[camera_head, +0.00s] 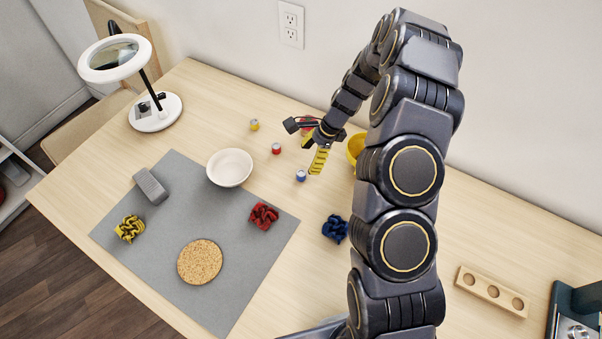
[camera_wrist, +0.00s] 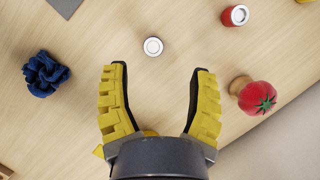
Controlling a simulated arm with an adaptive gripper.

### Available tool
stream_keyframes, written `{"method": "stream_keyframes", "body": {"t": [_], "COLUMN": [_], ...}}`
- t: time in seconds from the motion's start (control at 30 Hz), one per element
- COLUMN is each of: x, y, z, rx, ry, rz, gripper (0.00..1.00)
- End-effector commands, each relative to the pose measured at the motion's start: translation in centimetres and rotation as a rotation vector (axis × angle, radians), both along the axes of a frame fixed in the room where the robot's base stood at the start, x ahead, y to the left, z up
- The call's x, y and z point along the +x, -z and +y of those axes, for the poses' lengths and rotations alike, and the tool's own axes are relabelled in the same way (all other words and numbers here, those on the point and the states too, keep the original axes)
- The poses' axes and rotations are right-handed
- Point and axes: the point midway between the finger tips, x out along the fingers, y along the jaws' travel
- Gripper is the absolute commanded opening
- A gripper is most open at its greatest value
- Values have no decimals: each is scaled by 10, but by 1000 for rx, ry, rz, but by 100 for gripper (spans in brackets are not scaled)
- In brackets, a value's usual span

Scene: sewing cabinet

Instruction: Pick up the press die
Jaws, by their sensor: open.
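Three small cylinders with pale metal tops stand on the table: a blue one (camera_head: 300,176), a red one (camera_head: 276,149) and a yellow one (camera_head: 254,125). I cannot tell for sure which is the press die. My gripper (camera_head: 318,160) is above the table near the blue cylinder. In the wrist view my gripper (camera_wrist: 158,98) is open, with nothing between its yellow fingers. One cylinder (camera_wrist: 153,46) shows its round top beyond the fingertips, apart from them. The red cylinder (camera_wrist: 235,15) is at the upper right there.
A tomato pincushion (camera_wrist: 258,97) is close to the right finger. A blue bundle (camera_head: 335,228) is nearby. A white bowl (camera_head: 230,167), cork disc (camera_head: 200,262) and red bundle (camera_head: 263,216) lie on the grey mat (camera_head: 240,285). A wooden block with three holes (camera_head: 492,291) is at right.

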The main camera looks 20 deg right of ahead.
Motion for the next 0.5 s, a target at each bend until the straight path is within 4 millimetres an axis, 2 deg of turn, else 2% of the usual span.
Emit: {"method": "stream_keyframes", "body": {"t": [0.17, 0.4, 0.5], "x": [-3, -9, -8], "y": [14, 46, 53], "z": [8, 23, 26], "rx": [3, 3, 2], "ry": [-4, -6, -5], "rz": [2, 5, 2], "gripper": [58, 58, 58]}}
